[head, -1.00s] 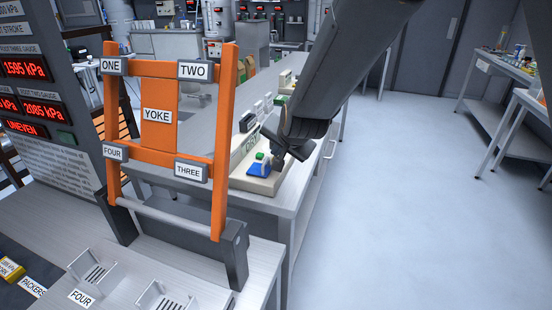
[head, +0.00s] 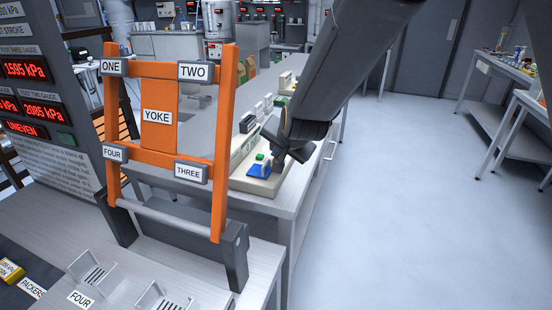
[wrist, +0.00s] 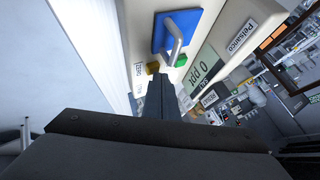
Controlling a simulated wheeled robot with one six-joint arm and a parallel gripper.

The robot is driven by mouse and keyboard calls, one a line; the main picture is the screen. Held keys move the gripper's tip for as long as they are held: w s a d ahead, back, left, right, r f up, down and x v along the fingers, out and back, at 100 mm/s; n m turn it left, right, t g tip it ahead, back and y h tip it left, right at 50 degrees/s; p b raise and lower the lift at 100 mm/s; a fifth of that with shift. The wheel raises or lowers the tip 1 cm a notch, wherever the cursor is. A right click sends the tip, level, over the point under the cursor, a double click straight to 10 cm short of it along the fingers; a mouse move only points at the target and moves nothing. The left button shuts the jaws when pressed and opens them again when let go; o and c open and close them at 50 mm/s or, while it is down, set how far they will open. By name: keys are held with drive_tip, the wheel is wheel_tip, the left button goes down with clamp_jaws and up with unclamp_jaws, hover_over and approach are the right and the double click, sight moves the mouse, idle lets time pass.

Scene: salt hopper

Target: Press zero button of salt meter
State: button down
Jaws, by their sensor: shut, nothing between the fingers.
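The salt meter is a cream-coloured unit (head: 252,186) on the bench behind the orange yoke. It has a blue pad (wrist: 166,32) with a bent metal piece over it, a green button (wrist: 181,60) and a yellow button (wrist: 153,68) beside a small label that looks like ZERO. Its display (wrist: 203,68) reads 0 ppt in the wrist view. My gripper (wrist: 160,82) is shut and empty, its tips right at the yellow button and partly covering it. I cannot tell whether they touch it. In the head view my gripper (head: 281,162) is at the meter's right side.
An orange yoke frame (head: 158,102) with numbered tags stands in front, left of my arm. Small labelled items (head: 262,105) line the bench behind the meter. The floor (head: 420,200) to the right is clear, with side tables (head: 520,90) at far right.

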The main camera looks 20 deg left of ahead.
drive_tip(key=shift+r+p, duration=0.45)
drive_tip(key=shift+r, duration=0.3)
drive_tip(key=shift+r, duration=0.1)
wheel_tip(320, 180, up, 5)
drive_tip(key=p, duration=0.3)
drive_tip(key=shift+p, duration=0.35)
drive_tip(key=s+d+f+n+g+h, duration=0.15)
drive_tip(key=s+d, duration=0.35)
drive_tip(key=d, duration=0.5)
drive_tip(key=s+d+f+g+h, duration=0.15)
drive_tip(key=s+d, duration=0.25)
drive_tip(key=d, duration=0.6)
drive_tip(key=s+d+f+n+g+h, duration=0.15)
drive_tip(key=s+d, duration=0.35)
drive_tip(key=d, duration=0.5)
drive_tip(key=s+d+f+g, duration=0.2)
drive_tip(key=s+d, duration=0.5)
drive_tip(key=s, duration=0.2)
drive_tip(key=shift+s, duration=0.4)
